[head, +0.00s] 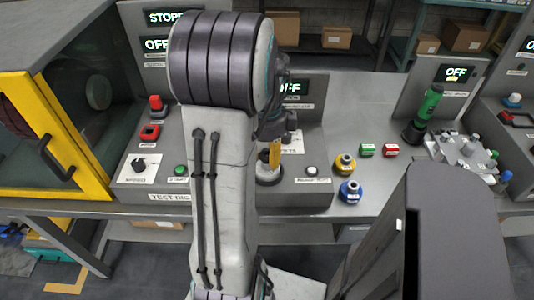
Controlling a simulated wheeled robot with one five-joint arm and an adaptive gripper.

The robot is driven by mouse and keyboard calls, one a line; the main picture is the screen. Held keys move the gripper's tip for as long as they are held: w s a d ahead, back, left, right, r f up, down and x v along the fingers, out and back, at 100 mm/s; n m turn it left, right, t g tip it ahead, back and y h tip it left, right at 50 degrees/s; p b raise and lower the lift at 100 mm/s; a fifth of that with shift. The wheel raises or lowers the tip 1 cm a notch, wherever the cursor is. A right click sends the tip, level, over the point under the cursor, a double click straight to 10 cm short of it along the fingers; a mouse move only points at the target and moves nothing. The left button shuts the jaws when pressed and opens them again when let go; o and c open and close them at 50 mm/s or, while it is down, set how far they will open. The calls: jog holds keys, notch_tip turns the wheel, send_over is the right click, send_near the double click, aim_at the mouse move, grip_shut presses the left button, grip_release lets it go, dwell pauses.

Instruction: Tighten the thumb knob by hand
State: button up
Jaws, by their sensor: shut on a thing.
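My gripper (273,127) is dark and partly hidden behind my own arm. It points down at the middle test panel and is shut on a yellow upright piece (275,153). This piece stands above a round grey and white base (269,177) on the panel. I cannot tell for sure whether it is the thumb knob, and the fingertips are not clear. A round yellow part (345,163) and a round blue part (350,191) stand on the bench to the right, apart from the gripper.
The grey panel (218,178) carries a black dial (139,164), a green button (180,170) and a white button (311,171). A yellow-framed cabinet (93,150) stands left. A green-and-black tool (428,112) and a metal fixture (466,151) stand right. Small green and red blocks lie between.

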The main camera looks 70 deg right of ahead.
jog(key=shift+m, duration=0.5)
jog(key=m, duration=0.5)
dwell(0.3)
jog(key=o, duration=1.1)
jog(key=shift+c, duration=0.2)
jog(key=shift+w, duration=0.1)
notch_tip(320, 180, up, 12)
jog(key=shift+o, duration=0.4)
